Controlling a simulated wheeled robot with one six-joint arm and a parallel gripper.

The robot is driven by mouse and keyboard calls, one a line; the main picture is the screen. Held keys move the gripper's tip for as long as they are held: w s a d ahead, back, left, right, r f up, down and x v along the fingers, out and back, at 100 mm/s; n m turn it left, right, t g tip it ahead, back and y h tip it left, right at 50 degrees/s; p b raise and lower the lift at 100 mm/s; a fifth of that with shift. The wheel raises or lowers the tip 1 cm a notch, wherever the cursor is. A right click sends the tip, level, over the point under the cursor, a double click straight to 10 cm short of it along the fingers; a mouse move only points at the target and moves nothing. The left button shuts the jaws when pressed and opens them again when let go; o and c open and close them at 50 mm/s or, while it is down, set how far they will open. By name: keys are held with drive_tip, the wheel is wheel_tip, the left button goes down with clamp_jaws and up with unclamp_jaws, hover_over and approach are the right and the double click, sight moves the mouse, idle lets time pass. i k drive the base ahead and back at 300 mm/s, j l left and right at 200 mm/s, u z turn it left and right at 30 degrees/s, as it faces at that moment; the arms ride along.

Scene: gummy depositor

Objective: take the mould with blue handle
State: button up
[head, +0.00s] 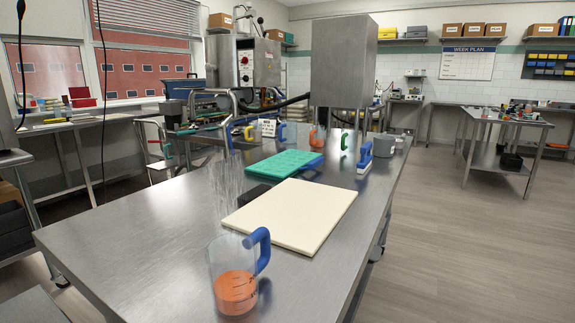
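A teal-green mould (280,166) with rows of cavities lies flat on the steel table, just behind a cream board. A blue handle (316,163) sits at its right end and seems to belong to it. A clear jug (235,275) with a blue handle and orange liquid stands nearer, at the table's front. A blue-handled brush or scraper (364,158) stands to the right of the mould. My gripper is not in this view.
The cream board (292,214) lies between the jug and the mould. A bundle of thin clear strands (225,190) stands left of the board, beside a dark block. Grey cups (383,145) and a large steel hopper (342,65) are farther back. The table's left front is clear.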

sight(282, 167)
drive_tip(key=i+l+u, duration=0.1)
drive_tip(key=i+l, duration=0.6)
drive_tip(key=i+l+u, duration=0.15)
drive_tip(key=i+l, duration=0.2)
drive_tip(key=i+l+u, duration=0.1)
drive_tip(key=i+l, duration=0.2)
drive_tip(key=l, duration=0.2)
drive_tip(key=i+l, duration=0.3)
drive_tip(key=l, duration=0.15)
drive_tip(key=i+l+u, duration=0.15)
drive_tip(key=i+l, duration=0.15)
drive_tip(key=l, duration=0.15)
